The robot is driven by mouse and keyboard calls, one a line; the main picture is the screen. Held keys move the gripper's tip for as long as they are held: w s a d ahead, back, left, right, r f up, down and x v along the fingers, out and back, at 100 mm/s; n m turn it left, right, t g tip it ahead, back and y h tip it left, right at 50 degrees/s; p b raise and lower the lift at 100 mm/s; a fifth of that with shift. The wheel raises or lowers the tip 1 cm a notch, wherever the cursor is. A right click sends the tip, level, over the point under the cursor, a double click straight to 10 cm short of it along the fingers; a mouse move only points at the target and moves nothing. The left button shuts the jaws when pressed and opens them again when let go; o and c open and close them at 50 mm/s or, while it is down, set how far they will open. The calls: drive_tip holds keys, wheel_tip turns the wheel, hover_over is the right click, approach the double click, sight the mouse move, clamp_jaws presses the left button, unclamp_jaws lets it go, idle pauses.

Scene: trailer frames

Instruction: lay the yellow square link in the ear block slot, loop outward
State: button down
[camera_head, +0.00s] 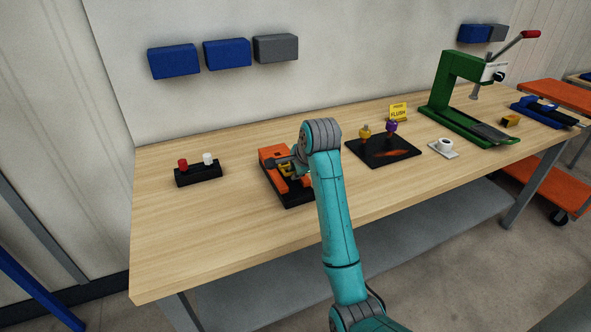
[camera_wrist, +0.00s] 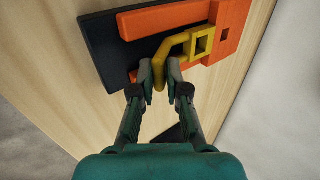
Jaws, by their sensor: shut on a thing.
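The yellow square link (camera_wrist: 182,42) has a square loop at its right end and a bent shank at its left in the wrist view. My gripper (camera_wrist: 160,73) is shut on the shank end. The link also shows small in the head view (camera_head: 286,168), partly hidden by my arm. The orange ear block (camera_wrist: 165,20) lies on a black base (camera_wrist: 100,45), and it also shows in the head view (camera_head: 272,152). The link is over the block's opening between its orange arms, loop toward the right. I cannot tell whether it touches the slot floor.
A black holder with a red and a white knob (camera_head: 198,173) stands left. The bench front left (camera_head: 200,240) is clear.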

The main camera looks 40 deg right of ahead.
drive_tip(key=shift+f, duration=0.95)
drive_tip(key=c, duration=1.1)
unclamp_jaws()
drive_tip(key=v, duration=0.7)
drive_tip(key=shift+r, duration=0.2)
drive_tip(key=shift+s, duration=0.1)
